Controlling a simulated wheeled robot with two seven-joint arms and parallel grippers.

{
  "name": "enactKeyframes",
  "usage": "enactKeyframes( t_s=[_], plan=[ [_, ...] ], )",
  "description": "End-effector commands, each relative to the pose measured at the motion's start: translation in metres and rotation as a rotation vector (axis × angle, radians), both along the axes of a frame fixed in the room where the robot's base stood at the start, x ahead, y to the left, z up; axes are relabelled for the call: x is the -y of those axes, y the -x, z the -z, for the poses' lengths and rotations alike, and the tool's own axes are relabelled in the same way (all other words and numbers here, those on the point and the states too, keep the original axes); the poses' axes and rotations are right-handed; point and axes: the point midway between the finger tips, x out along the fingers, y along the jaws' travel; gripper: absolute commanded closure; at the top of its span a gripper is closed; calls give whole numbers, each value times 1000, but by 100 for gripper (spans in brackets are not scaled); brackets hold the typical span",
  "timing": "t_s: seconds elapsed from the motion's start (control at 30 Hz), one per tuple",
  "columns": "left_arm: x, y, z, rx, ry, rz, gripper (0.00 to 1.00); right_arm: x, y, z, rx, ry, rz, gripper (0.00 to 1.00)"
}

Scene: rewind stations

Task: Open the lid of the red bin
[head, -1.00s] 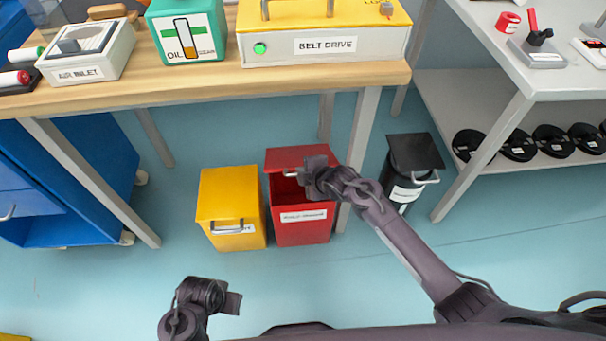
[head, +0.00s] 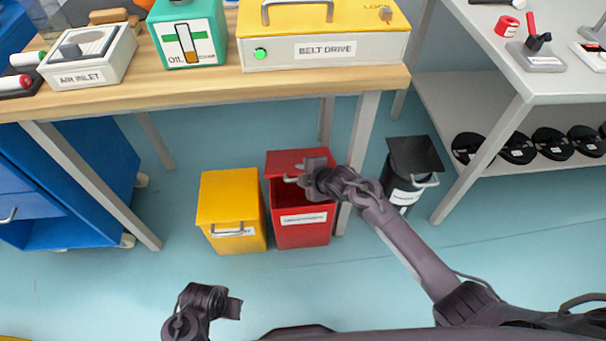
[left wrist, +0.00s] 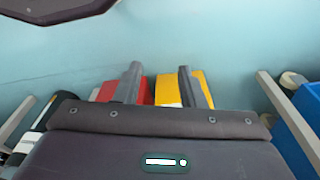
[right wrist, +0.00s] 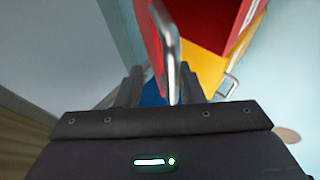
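The red bin (head: 303,235) stands on the floor under the workbench. Its lid (head: 287,160) is raised, and the dark inside (head: 285,194) shows below it. My right gripper (head: 302,180) is at the metal handle (head: 290,180) on the lid's front edge. In the right wrist view, the handle (right wrist: 170,45) reaches between the spread fingers (right wrist: 160,75), nearer the right finger; whether it touches is unclear. My left gripper (head: 238,306) is well in front of the bins. Its fingers (left wrist: 160,72) are apart and empty in the left wrist view.
A yellow bin (head: 230,200) with a shut lid stands left of the red one. A black bin (head: 412,155) stands to the right, past the table leg (head: 361,135). The floor in front is clear.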

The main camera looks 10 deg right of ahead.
Motion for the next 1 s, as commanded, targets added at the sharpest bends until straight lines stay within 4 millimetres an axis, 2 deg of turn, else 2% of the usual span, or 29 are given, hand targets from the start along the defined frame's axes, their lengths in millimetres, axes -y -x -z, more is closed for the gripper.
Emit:
enactKeyframes(
  t_s=[0.13, 0.4, 0.6, 1.0],
  plan=[
    [0, -1, -2, 6, 2, -1, 64, 2, 3, -6, 2, -1, -1, 66],
    [-9, 8, 38, 11, -5, -18, 64, 19, 30, -34, 2, 2, 0, 66],
    [-14, 14, 56, 20, -9, -27, 64, 28, 46, -49, 0, 0, 0, 66],
    [-15, 16, 61, 23, -9, -28, 64, 30, 49, -52, 0, 1, 1, 66]
  ],
)
